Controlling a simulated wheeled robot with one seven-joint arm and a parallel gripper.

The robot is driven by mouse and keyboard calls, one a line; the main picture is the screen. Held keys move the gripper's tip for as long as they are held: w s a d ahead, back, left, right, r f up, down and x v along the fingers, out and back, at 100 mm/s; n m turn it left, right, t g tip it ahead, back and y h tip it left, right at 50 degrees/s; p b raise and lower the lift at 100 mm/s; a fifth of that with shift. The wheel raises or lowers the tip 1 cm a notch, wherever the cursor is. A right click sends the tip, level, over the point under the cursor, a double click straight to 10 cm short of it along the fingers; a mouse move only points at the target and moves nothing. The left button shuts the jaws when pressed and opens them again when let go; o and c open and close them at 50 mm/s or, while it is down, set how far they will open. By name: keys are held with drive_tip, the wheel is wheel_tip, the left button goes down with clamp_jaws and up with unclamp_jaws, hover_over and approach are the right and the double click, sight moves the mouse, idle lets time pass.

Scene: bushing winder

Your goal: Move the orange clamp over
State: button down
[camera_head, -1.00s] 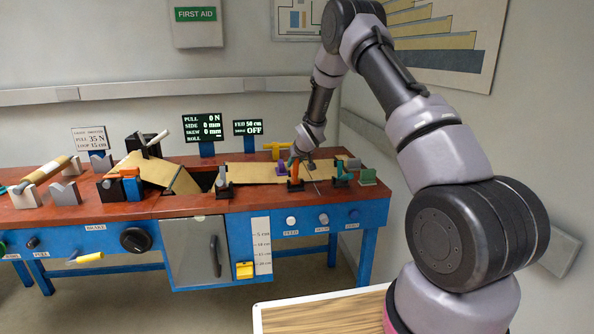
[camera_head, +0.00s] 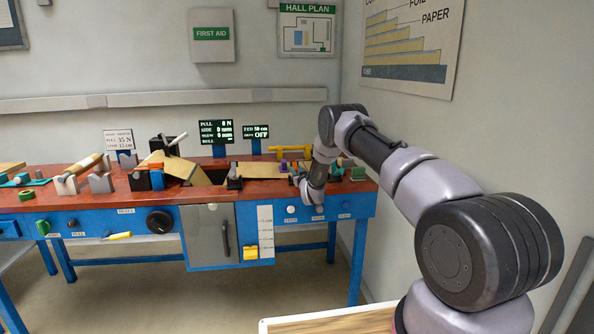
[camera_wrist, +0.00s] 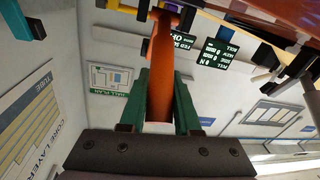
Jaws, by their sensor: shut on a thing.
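The orange clamp (camera_wrist: 161,68) is in the wrist view, its long orange handle running between the two green fingers of my gripper (camera_wrist: 160,84). The fingers are shut on the handle from both sides. In the head view my gripper (camera_head: 299,176) is low at the front right of the red bench top (camera_head: 265,189), by the brown sheet. The clamp is mostly hidden there by the arm and small fittings, so I cannot tell whether it touches the bench.
A brown sheet (camera_head: 262,170) lies along the bench, with a black post (camera_head: 234,178) at its left. A green block (camera_head: 358,174) stands to the right. A yellow fitting (camera_head: 292,149) and display screens (camera_head: 216,131) stand behind. Knobs line the blue front.

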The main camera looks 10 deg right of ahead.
drive_tip(key=shift+s+f+t, duration=0.25)
drive_tip(key=shift+f+t, duration=0.1)
drive_tip(key=shift+t, duration=0.05)
drive_tip(key=shift+f, duration=0.1)
drive_tip(key=c, duration=0.6)
unclamp_jaws()
drive_tip(key=s, duration=0.3)
drive_tip(key=s+d+f, duration=0.1)
drive_tip(key=s, duration=0.6)
drive_tip(key=shift+s+d+f, duration=0.15)
drive_tip(key=shift+s, duration=0.2)
